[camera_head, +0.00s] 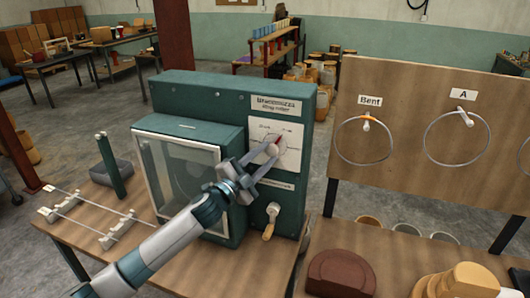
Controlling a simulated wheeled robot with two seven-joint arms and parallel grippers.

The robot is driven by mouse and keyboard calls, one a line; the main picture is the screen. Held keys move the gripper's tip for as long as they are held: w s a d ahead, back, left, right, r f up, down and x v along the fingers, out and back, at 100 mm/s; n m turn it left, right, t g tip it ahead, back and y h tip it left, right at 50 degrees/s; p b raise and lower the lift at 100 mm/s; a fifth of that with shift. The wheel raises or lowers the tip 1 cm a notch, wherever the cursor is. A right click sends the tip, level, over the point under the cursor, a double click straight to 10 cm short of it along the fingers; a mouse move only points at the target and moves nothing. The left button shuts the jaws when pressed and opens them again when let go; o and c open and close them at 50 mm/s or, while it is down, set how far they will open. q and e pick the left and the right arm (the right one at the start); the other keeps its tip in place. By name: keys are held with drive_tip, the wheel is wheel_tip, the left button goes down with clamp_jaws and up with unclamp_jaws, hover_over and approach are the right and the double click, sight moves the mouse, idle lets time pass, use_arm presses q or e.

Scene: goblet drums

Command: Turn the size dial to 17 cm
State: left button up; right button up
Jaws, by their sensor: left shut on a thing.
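The size dial (276,144) sits on a white scale plate (289,155) on the front of the green ring roller machine (206,88). A red pointer shows at the dial, pointing up and slightly right. The scale's figures are too small to read. My left gripper (268,154) reaches up from the lower left and is shut on the dial, its fingers covering part of it. My right gripper is not in view.
A glass-fronted guard (180,180) is left of the dial, close to my left arm. A wooden-handled lever (270,222) is below. A board (400,130) with hanging rings stands right. Brown round pieces (340,272) lie at the front right.

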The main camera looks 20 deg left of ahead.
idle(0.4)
use_arm(q)
drive_tip(key=o, duration=1)
drive_tip(key=shift+o, duration=0.2)
drive_tip(key=shift+b+v, duration=0.45)
drive_tip(key=shift+v, duration=0.4)
drive_tip(key=b+v, duration=0.6)
drive_tip(key=v, duration=0.9)
drive_tip(key=shift+s+a, duration=0.2)
drive_tip(key=shift+s, duration=0.1)
drive_tip(key=shift+f, duration=0.15)
